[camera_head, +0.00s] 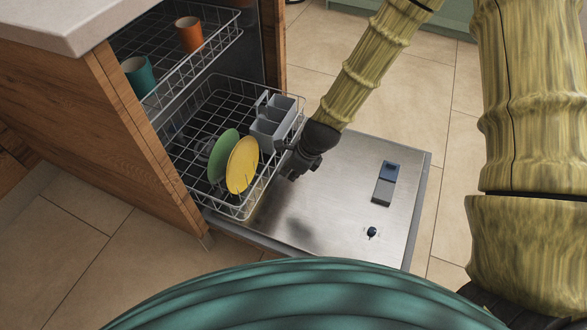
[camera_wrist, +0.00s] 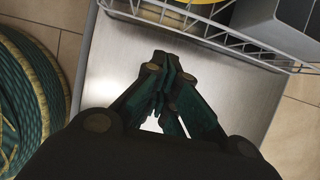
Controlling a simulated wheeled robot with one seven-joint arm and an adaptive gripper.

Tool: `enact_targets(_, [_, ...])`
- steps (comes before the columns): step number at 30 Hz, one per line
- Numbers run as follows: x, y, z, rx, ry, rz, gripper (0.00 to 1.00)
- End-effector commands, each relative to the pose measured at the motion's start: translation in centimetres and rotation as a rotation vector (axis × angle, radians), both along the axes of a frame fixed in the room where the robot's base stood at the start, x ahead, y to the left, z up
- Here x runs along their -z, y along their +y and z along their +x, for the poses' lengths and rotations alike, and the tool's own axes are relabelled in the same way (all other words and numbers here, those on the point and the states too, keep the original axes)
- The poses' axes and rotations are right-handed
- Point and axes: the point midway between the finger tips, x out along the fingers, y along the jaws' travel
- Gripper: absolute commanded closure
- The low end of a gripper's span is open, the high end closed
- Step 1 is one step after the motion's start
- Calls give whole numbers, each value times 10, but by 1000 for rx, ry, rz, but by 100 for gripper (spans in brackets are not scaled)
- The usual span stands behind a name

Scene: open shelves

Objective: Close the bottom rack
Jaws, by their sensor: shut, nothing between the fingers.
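The bottom rack (camera_head: 243,213) is a light wire basket, pulled part way out over the open dishwasher door (camera_head: 330,215). It holds a green plate (camera_head: 222,157), a yellow plate (camera_head: 242,165) and a grey cutlery basket (camera_head: 275,122). My gripper (camera_head: 291,171) is shut and empty, just outside the rack's front side and above the door. In the head view I cannot tell whether it touches the rack. In the wrist view my gripper (camera_wrist: 172,85) points toward the rack's wire edge (camera_wrist: 215,35), with a gap showing between them.
The top rack (camera_head: 220,45) above is also partly out, with an orange cup (camera_head: 189,33) and a teal cup (camera_head: 139,76). A wooden cabinet side (camera_head: 110,130) and counter (camera_head: 75,22) stand at the left. Tiled floor (camera_head: 445,140) is free to the right of the door.

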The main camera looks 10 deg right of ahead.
Motion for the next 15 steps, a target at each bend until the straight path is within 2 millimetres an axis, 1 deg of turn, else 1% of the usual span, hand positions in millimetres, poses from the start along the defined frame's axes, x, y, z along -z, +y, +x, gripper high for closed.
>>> enact_targets(1, [12, 3, 1, 0, 1, 0, 100])
enact_targets(8, [48, 13, 9, 0, 1, 0, 100])
enact_targets(15, [45, 32, 24, 0, -2, -1, 100])
